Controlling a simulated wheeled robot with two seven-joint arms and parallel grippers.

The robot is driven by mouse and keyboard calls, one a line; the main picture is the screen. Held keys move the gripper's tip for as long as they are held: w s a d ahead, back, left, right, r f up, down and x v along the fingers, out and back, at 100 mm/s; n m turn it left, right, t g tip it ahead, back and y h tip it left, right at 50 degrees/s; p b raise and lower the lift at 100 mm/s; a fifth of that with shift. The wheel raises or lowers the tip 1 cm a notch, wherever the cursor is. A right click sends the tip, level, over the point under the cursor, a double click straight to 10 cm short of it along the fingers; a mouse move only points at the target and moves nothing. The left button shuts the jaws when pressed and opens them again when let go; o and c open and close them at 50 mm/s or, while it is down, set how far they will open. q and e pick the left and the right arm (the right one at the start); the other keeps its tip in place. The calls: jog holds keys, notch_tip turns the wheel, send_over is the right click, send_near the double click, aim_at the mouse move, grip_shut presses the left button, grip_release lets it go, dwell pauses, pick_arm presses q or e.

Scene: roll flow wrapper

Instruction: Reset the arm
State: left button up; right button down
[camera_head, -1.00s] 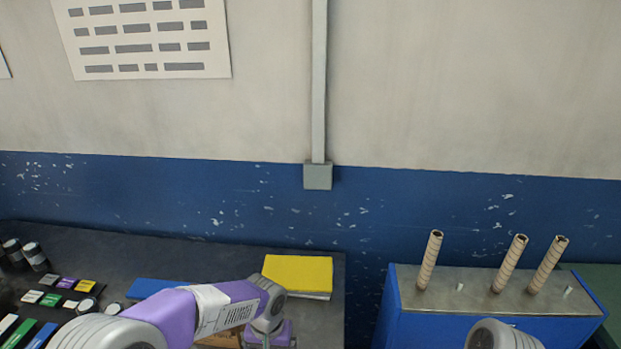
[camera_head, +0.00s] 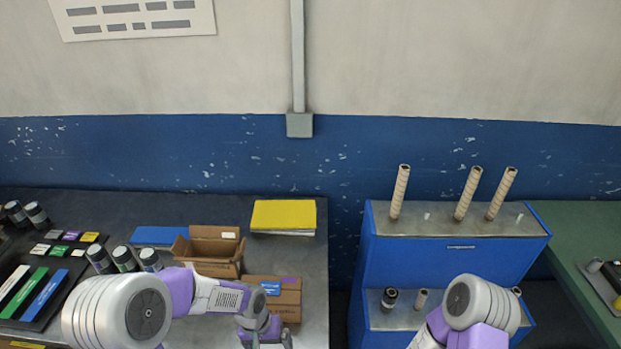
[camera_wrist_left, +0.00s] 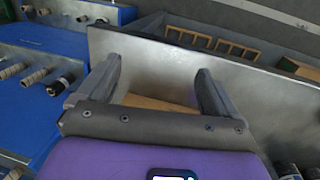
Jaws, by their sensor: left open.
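My left arm comes in from the left over the grey table in the head view. Its gripper (camera_head: 265,338) is low in the picture, just in front of the closed cardboard box, and partly cut off by the bottom edge. In the left wrist view the gripper's two dark fingers (camera_wrist_left: 160,75) stand wide apart with nothing held between them. A strip of brown surface shows below and between them. My right arm shows at the lower right in the head view, in front of the blue cabinet. Its gripper is out of the picture.
The grey table (camera_head: 312,262) bears an open cardboard box (camera_head: 208,262), a closed box (camera_head: 285,298), a yellow stack (camera_head: 283,216) and dark cans (camera_head: 124,259). A blue cabinet (camera_head: 410,262) holds upright cardboard tubes (camera_head: 400,192). A green table (camera_head: 590,245) stands at the right.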

pick_arm(q)
jog(key=s+f+n+t+h, duration=0.1)
jog(key=s+f+n+h, duration=0.1)
jog(key=s+f, duration=1.1)
notch_tip(320, 180, down, 3)
jog(key=shift+s+d+r+n+b, duration=0.2)
jog(key=shift+s+d+n+b, duration=0.15)
jog(key=shift+n, duration=0.15)
